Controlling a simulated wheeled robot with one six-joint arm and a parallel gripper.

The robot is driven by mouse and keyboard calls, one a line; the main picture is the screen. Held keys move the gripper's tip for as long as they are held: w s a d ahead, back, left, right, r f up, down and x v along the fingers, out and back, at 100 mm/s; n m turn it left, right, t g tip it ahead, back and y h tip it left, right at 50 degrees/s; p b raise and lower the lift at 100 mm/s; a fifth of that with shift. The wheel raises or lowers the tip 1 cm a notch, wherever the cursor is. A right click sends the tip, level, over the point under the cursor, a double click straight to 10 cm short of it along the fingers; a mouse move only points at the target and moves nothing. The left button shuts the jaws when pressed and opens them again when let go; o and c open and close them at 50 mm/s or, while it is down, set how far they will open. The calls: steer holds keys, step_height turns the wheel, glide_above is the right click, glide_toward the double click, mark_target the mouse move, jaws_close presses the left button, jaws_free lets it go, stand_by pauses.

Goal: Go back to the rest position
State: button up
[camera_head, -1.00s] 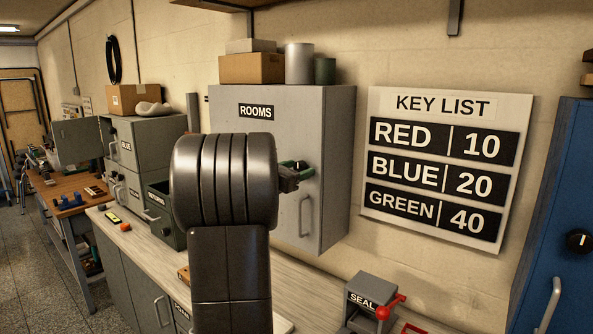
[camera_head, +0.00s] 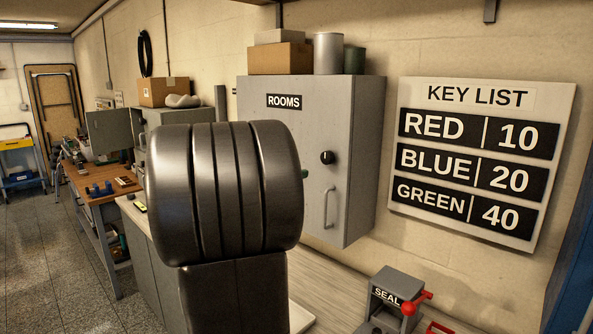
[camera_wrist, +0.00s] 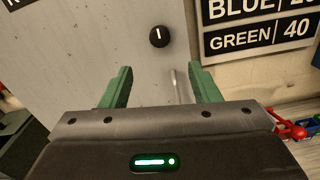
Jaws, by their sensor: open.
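My gripper (camera_wrist: 160,86) shows in the wrist view with its two green fingers spread apart and nothing between them. It faces the grey ROOMS cabinet (camera_head: 347,190), apart from it. The cabinet's door is shut. Its black knob (camera_head: 327,158) has a white mark, which looks upright in the wrist view (camera_wrist: 158,36). A metal handle (camera_head: 329,207) sits below the knob.
A KEY LIST board (camera_head: 483,95) hangs right of the cabinet. A grey SEAL device (camera_head: 390,294) with a red lever (camera_head: 417,301) stands on the counter below. A workbench (camera_head: 91,190) stands at the left. Floor (camera_head: 40,260) at lower left is clear.

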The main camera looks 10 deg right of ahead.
mark_target(325, 158)
stand_by(0.4)
steer(key=p+x, duration=0.2)
steer(key=x, duration=1.1)
steer(key=shift+w+d+p, duration=0.25)
steer(key=shift+d+p, duration=0.05)
